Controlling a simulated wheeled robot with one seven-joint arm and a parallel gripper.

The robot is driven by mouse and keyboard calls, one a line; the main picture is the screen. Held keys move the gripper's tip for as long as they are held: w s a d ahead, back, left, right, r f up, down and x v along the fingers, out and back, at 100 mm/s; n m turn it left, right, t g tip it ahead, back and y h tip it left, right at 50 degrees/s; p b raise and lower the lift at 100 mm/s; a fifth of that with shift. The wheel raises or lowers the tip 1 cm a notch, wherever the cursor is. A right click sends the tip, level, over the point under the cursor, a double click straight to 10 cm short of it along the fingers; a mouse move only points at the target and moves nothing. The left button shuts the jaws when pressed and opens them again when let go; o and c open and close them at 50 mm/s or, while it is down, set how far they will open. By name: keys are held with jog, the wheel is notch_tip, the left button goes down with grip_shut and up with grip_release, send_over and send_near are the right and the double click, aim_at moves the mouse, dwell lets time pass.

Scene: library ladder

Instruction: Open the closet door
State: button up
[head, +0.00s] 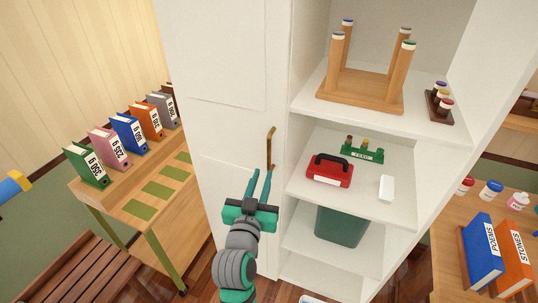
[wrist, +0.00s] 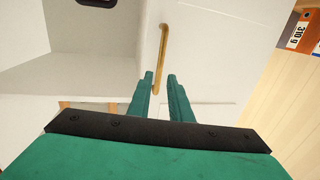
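The white closet (head: 300,60) stands in the middle of the head view. Its door (head: 225,120) is the plain white panel on the left, and it looks shut. A vertical brass handle (head: 271,148) is near the door's right edge; it also shows in the wrist view (wrist: 162,45). My green gripper (head: 260,172) is just below the handle in the head view. In the wrist view its two fingers (wrist: 160,76) are apart, and the handle's lower part appears between them. I cannot tell whether they touch it.
Open shelves right of the door hold an upturned stool (head: 360,90), a red case (head: 330,171) and a green bin (head: 341,226). A table with binders (head: 129,131) stands left, close to the closet. A slatted bench (head: 75,270) is at lower left. A table with books (head: 480,250) is right.

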aim_at(269, 156)
jog(key=w, duration=0.3)
jog(key=w+d, duration=0.1)
jog(key=w, duration=0.3)
jog(key=w+d, duration=0.1)
jog(key=w, duration=0.2)
jog(key=shift+w, duration=0.2)
jog(key=c, duration=0.3)
grip_shut()
